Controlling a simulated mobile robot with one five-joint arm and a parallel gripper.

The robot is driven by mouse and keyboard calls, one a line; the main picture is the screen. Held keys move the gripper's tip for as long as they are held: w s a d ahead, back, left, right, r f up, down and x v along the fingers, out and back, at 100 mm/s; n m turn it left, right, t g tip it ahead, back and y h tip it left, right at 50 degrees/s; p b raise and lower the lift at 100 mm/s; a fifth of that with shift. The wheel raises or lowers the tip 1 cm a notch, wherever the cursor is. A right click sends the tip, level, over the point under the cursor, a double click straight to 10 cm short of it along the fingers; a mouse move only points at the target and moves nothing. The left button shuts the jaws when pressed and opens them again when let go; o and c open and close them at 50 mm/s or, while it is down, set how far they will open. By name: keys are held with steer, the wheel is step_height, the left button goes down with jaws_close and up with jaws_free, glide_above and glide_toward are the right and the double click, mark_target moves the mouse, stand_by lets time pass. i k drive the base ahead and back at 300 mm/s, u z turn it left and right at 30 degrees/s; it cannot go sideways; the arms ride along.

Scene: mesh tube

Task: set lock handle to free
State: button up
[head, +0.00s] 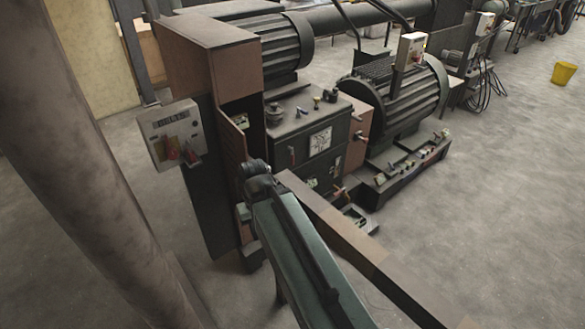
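No part here is clearly marked as the lock handle, and I cannot tell which one it is or how it is set. A small reddish lever (340,193) sticks out low on the machine's front. Several small knobs and levers stand on top of the dark central housing (300,112). My gripper is not in view.
A thick round post (75,150) stands close at the left. A long green beam (310,265) and a brown beam (355,240) reach toward me from the machine. Grey floor (480,200) is open at the right. A yellow bucket (563,73) stands far right.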

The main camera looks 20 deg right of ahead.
mark_target(291, 155)
steer(key=u, duration=0.35)
steer(key=k, duration=0.1)
steer(key=z, duration=1.05)
steer(key=i, duration=1.05)
steer(key=u, duration=0.2)
